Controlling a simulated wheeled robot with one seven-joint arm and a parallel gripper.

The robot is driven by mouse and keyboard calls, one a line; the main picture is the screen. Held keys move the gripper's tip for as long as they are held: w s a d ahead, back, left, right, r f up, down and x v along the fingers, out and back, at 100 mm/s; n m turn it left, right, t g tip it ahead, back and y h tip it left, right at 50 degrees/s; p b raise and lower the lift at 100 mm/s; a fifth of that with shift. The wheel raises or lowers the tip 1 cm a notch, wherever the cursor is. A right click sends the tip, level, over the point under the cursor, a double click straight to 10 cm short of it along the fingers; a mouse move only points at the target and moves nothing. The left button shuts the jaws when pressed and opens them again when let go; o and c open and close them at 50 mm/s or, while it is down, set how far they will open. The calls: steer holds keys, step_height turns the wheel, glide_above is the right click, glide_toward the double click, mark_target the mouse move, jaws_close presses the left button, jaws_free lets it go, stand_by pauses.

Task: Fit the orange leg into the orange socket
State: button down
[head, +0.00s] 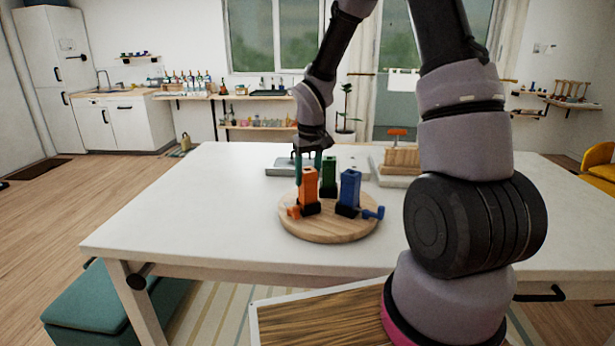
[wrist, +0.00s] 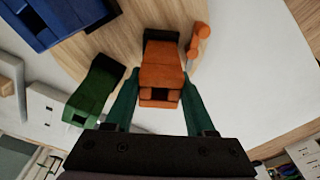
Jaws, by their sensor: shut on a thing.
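The orange leg (head: 309,186) is an upright orange block with a dark square opening in its top. It stands at a black base, which I take as the orange socket (head: 311,208), on a round wooden board. In the wrist view, the teal fingers of my gripper (wrist: 160,82) flank the orange leg (wrist: 161,75) and are shut on it from above. A small orange peg-like piece (wrist: 198,45) sticks out beside the base; it also shows at the left in the head view (head: 294,211). I cannot tell how deep the leg sits in the base.
A green block (head: 328,176) and a blue block (head: 349,188) stand close by on the round board (head: 326,231); a blue piece (head: 374,213) lies at its right edge. Grey-white trays stand behind. The white table (head: 180,213) is clear to the left.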

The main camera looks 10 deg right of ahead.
steer(key=shift+f, duration=0.15)
steer(key=shift+c, duration=1.2)
jaws_free()
step_height(320, 180, up, 12)
steer(key=s, duration=0.2)
steer(key=s+d+r+m+t+y, duration=0.1)
steer(key=s+d+r+m+t, duration=0.1)
steer(key=s+r, duration=0.6)
steer(key=s+d+r+m+t+y, duration=0.1)
steer(key=s+d+r+m+t, duration=0.2)
steer(key=s+r, duration=0.5)
steer(key=s+m, duration=0.1)
steer(key=s, duration=0.3)
steer(key=shift+s+d+m+t, duration=0.2)
steer(key=shift+d+m+t, duration=0.1)
steer(key=shift+d, duration=0.1)
steer(key=shift+r, duration=0.1)
